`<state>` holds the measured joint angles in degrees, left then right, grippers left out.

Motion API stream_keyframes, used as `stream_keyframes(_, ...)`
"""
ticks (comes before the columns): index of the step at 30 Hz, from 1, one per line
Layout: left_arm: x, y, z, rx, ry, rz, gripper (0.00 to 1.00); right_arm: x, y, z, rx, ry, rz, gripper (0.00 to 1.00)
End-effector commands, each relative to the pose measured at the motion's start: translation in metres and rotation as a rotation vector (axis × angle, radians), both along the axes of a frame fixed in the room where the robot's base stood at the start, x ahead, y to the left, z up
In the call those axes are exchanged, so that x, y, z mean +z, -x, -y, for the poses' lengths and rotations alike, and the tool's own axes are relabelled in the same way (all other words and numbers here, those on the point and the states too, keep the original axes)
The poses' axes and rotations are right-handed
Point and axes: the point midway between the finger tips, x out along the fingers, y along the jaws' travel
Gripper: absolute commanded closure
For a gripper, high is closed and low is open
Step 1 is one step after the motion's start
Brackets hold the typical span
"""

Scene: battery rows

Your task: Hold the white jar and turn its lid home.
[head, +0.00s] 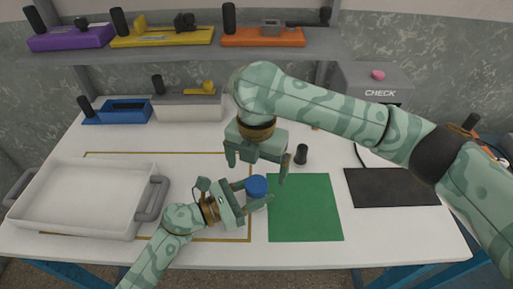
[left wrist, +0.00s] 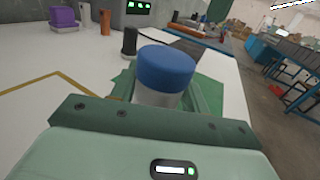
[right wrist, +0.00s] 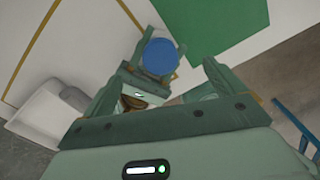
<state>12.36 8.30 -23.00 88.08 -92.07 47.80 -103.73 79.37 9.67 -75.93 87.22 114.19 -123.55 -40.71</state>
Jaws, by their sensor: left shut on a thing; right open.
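The white jar (left wrist: 157,97) with its blue lid (left wrist: 166,68) stands upright between the fingers of my left gripper (head: 252,199), which is shut on the jar's body. In the head view the blue lid (head: 257,186) shows at the left edge of the green mat (head: 305,222). My right gripper (head: 258,172) is open above the lid, its fingers pointing down and apart. In the right wrist view the lid (right wrist: 160,57) lies between and beyond the open fingers, not touching them. Whether the lid sits fully down cannot be told.
A white tray (head: 75,230) with grey handles stands at the left. A black cylinder (head: 301,154) stands behind the green mat. A dark mat (head: 391,187) lies at the right. The green mat is clear.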

Motion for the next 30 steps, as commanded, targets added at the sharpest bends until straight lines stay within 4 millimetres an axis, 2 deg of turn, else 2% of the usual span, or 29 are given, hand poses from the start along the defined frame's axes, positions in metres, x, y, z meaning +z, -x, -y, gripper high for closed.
stream_keyframes(9,0.000,0.000,0.000,0.000,-0.001,0.000,1.00,0.066,-0.001,0.000,0.000,0.001,0.006,0.05)
stream_keyframes(15,0.000,0.000,0.000,0.000,0.000,0.000,1.00,0.098,-0.001,0.000,0.000,0.001,0.003,0.05)
stream_keyframes(21,0.000,0.000,0.000,0.000,0.000,0.000,1.00,0.110,-0.001,0.000,0.000,0.000,0.001,0.05)
stream_keyframes(28,0.000,0.000,0.000,0.000,0.000,0.000,1.00,0.110,0.000,0.000,0.000,0.000,0.000,0.05)
stream_keyframes(29,0.000,0.000,0.000,0.000,0.000,0.000,0.52,0.110,0.000,0.000,0.000,0.000,0.000,0.05)
stream_keyframes(30,0.000,0.000,0.000,0.000,0.000,0.000,0.40,0.110,0.000,0.000,0.000,0.000,0.000,0.05)
